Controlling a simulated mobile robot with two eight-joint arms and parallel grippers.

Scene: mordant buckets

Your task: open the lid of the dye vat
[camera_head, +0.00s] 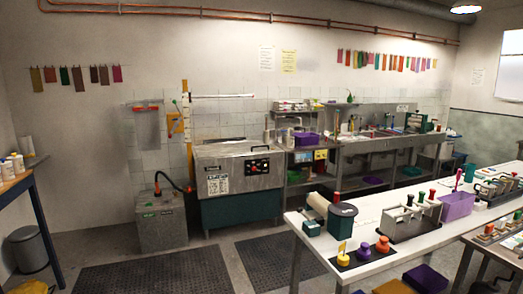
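The dye vat (222,172) appears to be the large steel box on a dark teal base, standing against the tiled back wall left of the middle. Its lid (232,148) is the flat steel top and looks closed. A control panel with red and dark knobs and a white label sheet are on its front. Neither of my grippers is in view.
A lower steel box (161,221) with a dark hose stands left of the vat. Dark floor mats (155,272) lie in front. A long white worktable (375,210) with tools fills the right foreground. A grey bin (27,248) stands at far left.

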